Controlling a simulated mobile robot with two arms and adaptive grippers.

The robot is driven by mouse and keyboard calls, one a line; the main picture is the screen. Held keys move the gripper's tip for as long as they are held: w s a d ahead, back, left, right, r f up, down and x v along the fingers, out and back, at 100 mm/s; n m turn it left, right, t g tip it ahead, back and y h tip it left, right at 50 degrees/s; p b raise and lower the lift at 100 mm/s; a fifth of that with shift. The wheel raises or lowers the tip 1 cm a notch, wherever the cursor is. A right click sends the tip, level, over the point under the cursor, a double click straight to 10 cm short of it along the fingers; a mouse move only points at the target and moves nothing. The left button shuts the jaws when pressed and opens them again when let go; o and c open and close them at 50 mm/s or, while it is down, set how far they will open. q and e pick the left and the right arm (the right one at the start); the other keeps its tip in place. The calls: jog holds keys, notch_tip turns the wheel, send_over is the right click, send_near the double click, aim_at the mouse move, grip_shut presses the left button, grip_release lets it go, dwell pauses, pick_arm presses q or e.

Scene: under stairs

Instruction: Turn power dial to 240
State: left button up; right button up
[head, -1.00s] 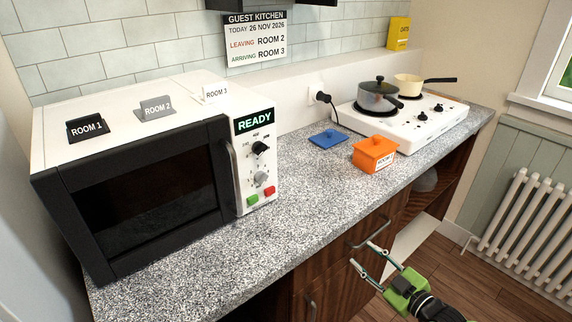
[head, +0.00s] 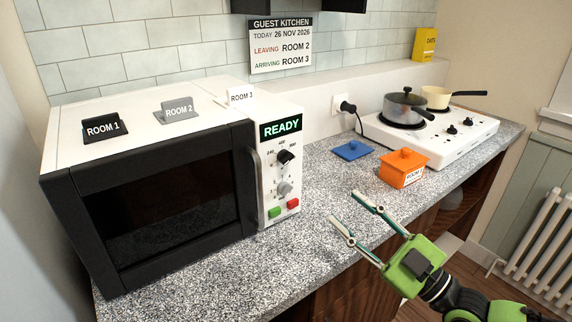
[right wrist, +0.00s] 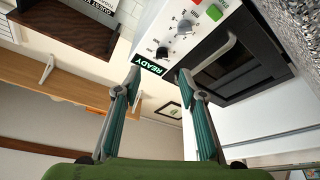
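The white and black microwave (head: 150,190) stands on the counter, its display (head: 281,129) reading READY. The black dial (head: 285,157), with 240 marked at its left, is upper on the control panel; it also shows in the right wrist view (right wrist: 161,52). Its exact setting is too small to tell. A grey dial (head: 284,188) sits below it. My right gripper (head: 345,206) is open and empty, to the right of the panel and apart from it; its fingers also show in the right wrist view (right wrist: 158,73). My left gripper is not in view.
Green (head: 274,212) and red (head: 293,204) buttons sit below the dials. The microwave handle (head: 255,185) stands out left of the panel. A blue lid (head: 352,150), an orange pot (head: 403,168) and a hob (head: 440,135) are on the counter at right.

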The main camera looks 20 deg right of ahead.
aim_at(290, 161)
jog(key=shift+y, duration=0.4)
jog(key=x, duration=0.4)
jog(key=p+x, duration=0.1)
jog(key=x, duration=0.4)
jog(key=s+a+r+x, duration=0.1)
jog(key=x, duration=0.3)
jog(key=shift+w+a+r+p, duration=0.15)
jog(key=shift+w+p, duration=0.15)
jog(key=shift+p, duration=0.1)
jog(key=shift+w+a, duration=0.25)
jog(key=shift+w, duration=0.1)
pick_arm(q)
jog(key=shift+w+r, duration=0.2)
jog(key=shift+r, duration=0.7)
pick_arm(e)
grip_shut()
